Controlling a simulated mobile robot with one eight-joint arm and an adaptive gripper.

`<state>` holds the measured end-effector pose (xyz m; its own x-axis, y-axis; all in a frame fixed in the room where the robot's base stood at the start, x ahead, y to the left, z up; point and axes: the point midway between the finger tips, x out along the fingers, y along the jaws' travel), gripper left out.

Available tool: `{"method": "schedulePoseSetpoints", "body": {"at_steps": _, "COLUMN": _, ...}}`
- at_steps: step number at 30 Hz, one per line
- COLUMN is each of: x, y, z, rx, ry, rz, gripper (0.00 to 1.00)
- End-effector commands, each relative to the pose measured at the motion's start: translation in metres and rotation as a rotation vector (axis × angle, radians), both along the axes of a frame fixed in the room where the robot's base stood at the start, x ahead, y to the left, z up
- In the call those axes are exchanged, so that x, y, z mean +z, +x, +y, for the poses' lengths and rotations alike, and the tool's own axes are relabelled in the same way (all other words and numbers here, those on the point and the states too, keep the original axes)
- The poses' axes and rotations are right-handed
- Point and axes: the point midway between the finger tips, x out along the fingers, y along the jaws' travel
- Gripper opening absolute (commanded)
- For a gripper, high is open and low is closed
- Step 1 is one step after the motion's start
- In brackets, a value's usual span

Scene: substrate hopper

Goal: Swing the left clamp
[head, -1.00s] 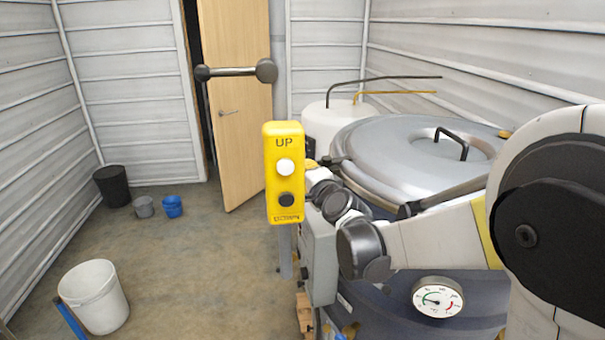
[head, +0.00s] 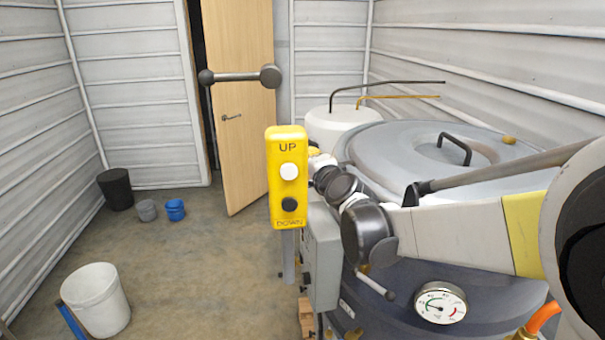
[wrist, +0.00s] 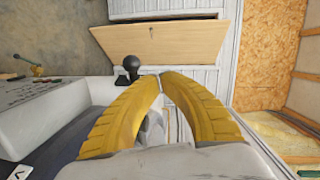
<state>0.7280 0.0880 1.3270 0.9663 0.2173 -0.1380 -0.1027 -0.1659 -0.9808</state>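My gripper (wrist: 163,75) shows in the wrist view as two curved yellow fingers whose tips meet, with nothing visible between them. A black ball knob (wrist: 131,65) stands just left of the tips; I cannot tell whether they touch. In the head view the fingers are mostly hidden behind the yellow UP/DOWN box. The grey vessel lid (head: 400,150) is closed and has a black handle. A long dark bar (head: 500,170) crosses the lid's near edge from a small bracket. I cannot tell for certain which part is the left clamp.
The yellow button box (head: 287,177) stands on a post in front of my wrist. A ball-ended bar (head: 240,76) is above it. A pressure gauge (head: 440,302) is on the vessel's side. Buckets (head: 96,298) stand on the left floor, which is mostly clear.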

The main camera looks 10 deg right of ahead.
Motion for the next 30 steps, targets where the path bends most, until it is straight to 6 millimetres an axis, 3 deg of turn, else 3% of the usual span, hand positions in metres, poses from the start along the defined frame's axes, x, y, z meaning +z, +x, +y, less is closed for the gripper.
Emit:
{"method": "schedulePoseSetpoints", "body": {"at_steps": 3, "x": 0.025, "y": 0.0, "z": 0.0, "rx": 0.0, "ry": 0.0, "rz": 0.0, "gripper": 0.0}}
{"method": "schedulePoseSetpoints", "body": {"at_steps": 9, "x": 0.051, "y": 0.0, "z": 0.0, "rx": 0.0, "ry": -0.001, "rz": 0.0, "gripper": 0.0}}
{"method": "schedulePoseSetpoints", "body": {"at_steps": 14, "x": 0.046, "y": -0.02, "z": -0.014, "rx": 0.013, "ry": -0.121, "rz": 0.017, "gripper": 0.0}}
{"method": "schedulePoseSetpoints", "body": {"at_steps": 18, "x": 0.015, "y": -0.073, "z": -0.042, "rx": 0.057, "ry": -0.412, "rz": 0.078, "gripper": 0.0}}
{"method": "schedulePoseSetpoints", "body": {"at_steps": 24, "x": -0.067, "y": -0.182, "z": -0.039, "rx": 0.247, "ry": -0.765, "rz": 0.219, "gripper": 0.0}}
{"method": "schedulePoseSetpoints", "body": {"at_steps": 30, "x": -0.132, "y": -0.26, "z": -0.053, "rx": 0.381, "ry": -1.005, "rz": 0.334, "gripper": 0.0}}
